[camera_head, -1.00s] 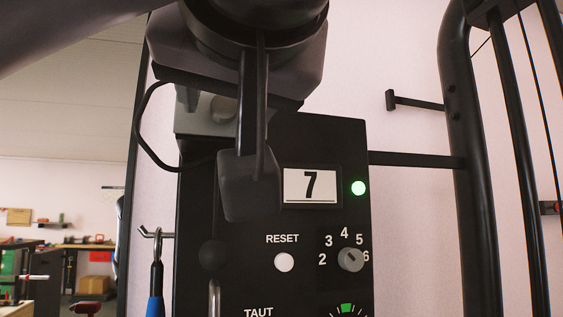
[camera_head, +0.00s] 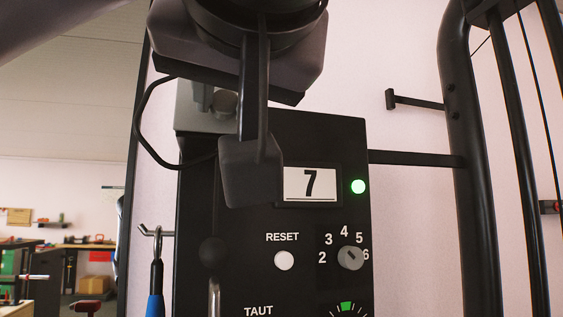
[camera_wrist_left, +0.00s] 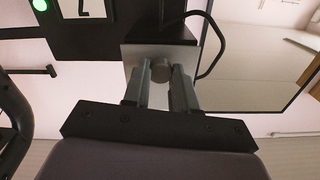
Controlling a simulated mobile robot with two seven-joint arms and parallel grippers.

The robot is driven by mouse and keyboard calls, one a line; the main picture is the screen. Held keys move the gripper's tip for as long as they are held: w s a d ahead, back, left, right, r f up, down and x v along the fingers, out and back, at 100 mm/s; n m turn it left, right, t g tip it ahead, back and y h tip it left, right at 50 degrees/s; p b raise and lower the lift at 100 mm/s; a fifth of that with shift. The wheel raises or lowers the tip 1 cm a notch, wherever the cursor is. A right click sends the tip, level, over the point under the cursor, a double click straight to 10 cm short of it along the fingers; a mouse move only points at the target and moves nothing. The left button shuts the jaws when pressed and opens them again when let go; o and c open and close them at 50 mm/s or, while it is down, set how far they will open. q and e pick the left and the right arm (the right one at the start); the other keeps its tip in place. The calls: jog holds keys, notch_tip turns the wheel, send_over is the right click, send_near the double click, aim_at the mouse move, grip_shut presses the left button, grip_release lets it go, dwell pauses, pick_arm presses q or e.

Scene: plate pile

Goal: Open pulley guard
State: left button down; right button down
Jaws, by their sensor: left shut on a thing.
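A grey metal plate or cover (camera_head: 205,122) sits at the upper left of a black control panel and looks like the pulley guard. It also shows in the left wrist view (camera_wrist_left: 131,62). A round grey knob (camera_head: 223,103) sticks out of it. My left gripper (camera_wrist_left: 161,76) is shut on this knob (camera_wrist_left: 160,68), with one grey finger on each side of it. In the head view the left gripper (camera_head: 214,99) comes down from the top, and its dark body hides part of the cover. What lies behind the cover is hidden. My right gripper is not in view.
The black panel (camera_head: 325,225) has a display reading 7, a green light (camera_head: 358,187), a white reset button (camera_head: 284,261) and a dial (camera_head: 350,258). A black cable (camera_head: 143,130) loops at its left. Black machine bars (camera_head: 470,160) stand at the right. A blue-handled tool (camera_head: 155,302) hangs at the left.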

pick_arm(q)
jog(key=shift+s, duration=0.15)
jog(key=shift+s+d+r+g+h+b, duration=0.25)
jog(key=shift+s+g+b, duration=0.2)
jog(key=shift+g+b, duration=0.35)
jog(key=shift+s+r+g+h, duration=0.25)
jog(key=shift+s+r+g, duration=0.15)
jog(key=shift+r+g, duration=0.15)
jog(key=shift+s+d+r+g+h+p, duration=0.25)
jog(key=shift+s+r+g+p, duration=0.35)
jog(key=shift+g+p, duration=0.4)
jog(key=shift+s+d+r+g+h+p, duration=0.15)
jog(key=shift+s+r+g+h+p, duration=0.2)
jog(key=shift+r+g+p, duration=0.45)
jog(key=shift+f, duration=0.1)
